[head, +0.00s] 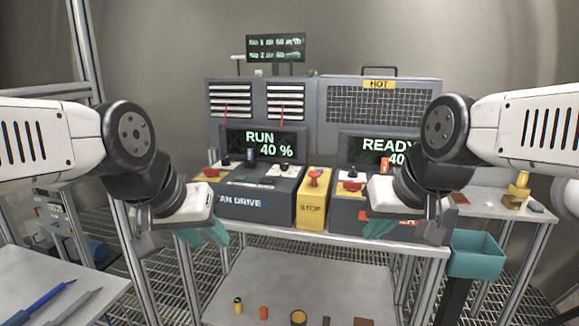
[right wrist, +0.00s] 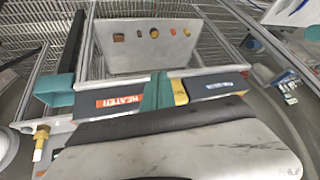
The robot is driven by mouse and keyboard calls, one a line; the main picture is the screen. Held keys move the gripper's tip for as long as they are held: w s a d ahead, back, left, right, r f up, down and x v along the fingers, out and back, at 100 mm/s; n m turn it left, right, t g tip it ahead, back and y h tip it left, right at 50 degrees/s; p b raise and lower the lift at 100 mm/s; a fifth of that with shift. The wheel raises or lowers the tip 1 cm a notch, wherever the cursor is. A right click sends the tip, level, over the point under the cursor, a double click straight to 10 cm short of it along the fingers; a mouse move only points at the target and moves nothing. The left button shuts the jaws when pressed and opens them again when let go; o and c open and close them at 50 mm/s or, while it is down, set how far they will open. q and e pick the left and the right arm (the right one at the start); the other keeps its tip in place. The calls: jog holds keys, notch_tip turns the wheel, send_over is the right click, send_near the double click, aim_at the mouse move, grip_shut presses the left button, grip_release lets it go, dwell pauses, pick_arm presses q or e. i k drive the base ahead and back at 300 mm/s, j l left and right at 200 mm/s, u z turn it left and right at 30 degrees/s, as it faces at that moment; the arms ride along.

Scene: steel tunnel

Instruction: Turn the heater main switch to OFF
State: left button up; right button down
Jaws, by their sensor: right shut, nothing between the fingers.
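The heater box (head: 337,218) is the right dark unit on the bench, under a display reading READY 40. Its red rotary switch (head: 352,185) sits on the top left, just beside my right gripper. Its setting cannot be read. The orange HEATER label is partly hidden behind my right gripper in the head view and shows in the right wrist view (right wrist: 118,101). My right gripper (head: 380,229) is shut and empty in front of the box; its teal fingers also show in the right wrist view (right wrist: 157,92). My left gripper (head: 204,236) appears open and empty before the fan drive box.
The fan drive box (head: 255,205) has its own red switch (head: 211,173) and a RUN 40 % display. A yellow STOP box (head: 312,205) stands between the units. A teal bin (head: 476,255) is at right. Several small items lie on the lower shelf (head: 290,275).

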aim_at(351, 186)
jog(key=i+j, duration=0.25)
jog(key=i, duration=0.15)
jog(key=i+j, duration=0.25)
jog(key=i, duration=0.1)
